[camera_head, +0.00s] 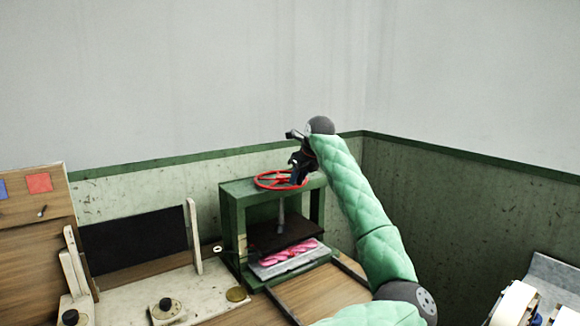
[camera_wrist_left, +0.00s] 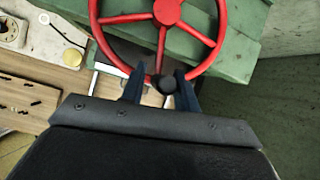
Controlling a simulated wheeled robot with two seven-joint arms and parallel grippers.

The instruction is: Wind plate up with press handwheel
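The red press handwheel (camera_head: 265,186) lies flat on top of the green press frame (camera_head: 238,225). In the left wrist view its rim and spokes (camera_wrist_left: 171,12) fill the top, with a dark round knob (camera_wrist_left: 168,85) on the near rim. A screw (camera_head: 281,215) runs down to the dark plate (camera_head: 275,237), which sits above a pink bundle (camera_head: 285,255) in a pale tray. My left gripper (camera_wrist_left: 160,72) is at the near rim, its two blue fingers apart on either side of the knob. A gap shows on the left of the knob; contact on the right is unclear. My right gripper is out of view.
A pale board with a black panel (camera_head: 135,240) and a dark knob (camera_head: 165,304) stands left of the press. A wooden board (camera_head: 30,220) is at the far left. White rolls (camera_head: 515,303) are at lower right. Walls close the corner behind.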

